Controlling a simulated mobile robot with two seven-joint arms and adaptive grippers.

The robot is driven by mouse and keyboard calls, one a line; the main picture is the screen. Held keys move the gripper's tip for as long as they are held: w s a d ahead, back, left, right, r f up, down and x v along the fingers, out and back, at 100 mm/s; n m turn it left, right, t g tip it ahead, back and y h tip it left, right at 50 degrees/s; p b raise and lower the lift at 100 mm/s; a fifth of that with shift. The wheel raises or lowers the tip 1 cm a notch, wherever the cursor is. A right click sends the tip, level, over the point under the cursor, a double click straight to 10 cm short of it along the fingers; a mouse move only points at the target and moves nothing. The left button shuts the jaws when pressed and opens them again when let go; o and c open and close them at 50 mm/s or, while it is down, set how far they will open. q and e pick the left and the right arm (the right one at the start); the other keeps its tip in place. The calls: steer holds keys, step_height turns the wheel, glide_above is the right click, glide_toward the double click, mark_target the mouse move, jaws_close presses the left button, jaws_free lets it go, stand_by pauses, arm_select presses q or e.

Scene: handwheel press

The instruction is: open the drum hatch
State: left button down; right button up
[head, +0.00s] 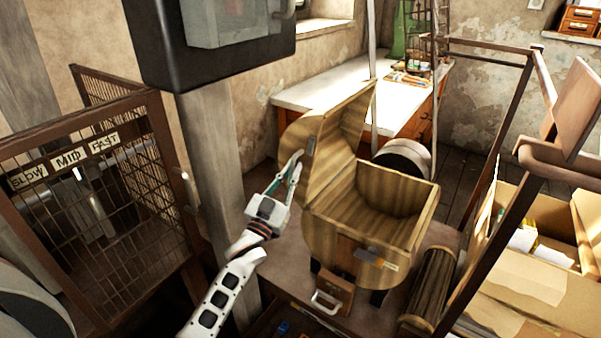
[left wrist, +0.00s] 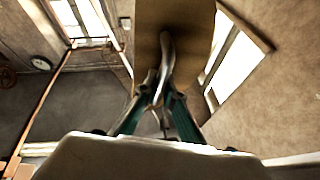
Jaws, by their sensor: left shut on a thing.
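The wooden drum (head: 330,240) stands on a low bench, its top opening uncovered and its hollow inside showing. Its hatch (head: 343,135) is swung up and stands steeply at the left side of the opening; its board also fills the top of the left wrist view (left wrist: 195,25). My left gripper (head: 295,170) is at the hatch's left edge. In the left wrist view its teal fingers (left wrist: 160,100) are closed on a curved metal handle (left wrist: 167,50) against the hatch. The exact contact is partly hidden. My right gripper is not in view.
A grey post (head: 212,150) with a dark box (head: 160,60) above stands close to my left arm. A mesh cage (head: 90,190) is at left. Metal rails (head: 490,200) and cardboard boxes (head: 530,270) are at right. A white-topped workbench (head: 330,88) stands behind.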

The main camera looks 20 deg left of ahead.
arm_select(q)
steer(key=shift+w+a+r+n+y+p, duration=0.1)
steer(key=shift+a+r+n+y+p, duration=0.1)
steer(key=shift+a+n, duration=0.25)
steer(key=shift+w+a+r+n+y+p, duration=0.1)
steer(key=shift+a+n+y, duration=0.1)
steer(key=shift+a+n, duration=0.25)
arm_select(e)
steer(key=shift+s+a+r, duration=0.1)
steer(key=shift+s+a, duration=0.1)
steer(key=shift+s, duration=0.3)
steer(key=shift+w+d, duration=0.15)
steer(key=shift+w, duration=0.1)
arm_select(q)
steer(key=c, duration=2.4)
jaws_free()
steer(key=shift+d+f, duration=0.1)
steer(key=shift+f, duration=0.05)
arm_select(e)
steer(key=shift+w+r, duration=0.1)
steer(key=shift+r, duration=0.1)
arm_select(q)
steer(key=shift+f, duration=0.15)
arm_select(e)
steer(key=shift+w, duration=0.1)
arm_select(q)
steer(key=v, duration=1.2)
steer(key=shift+r, duration=0.25)
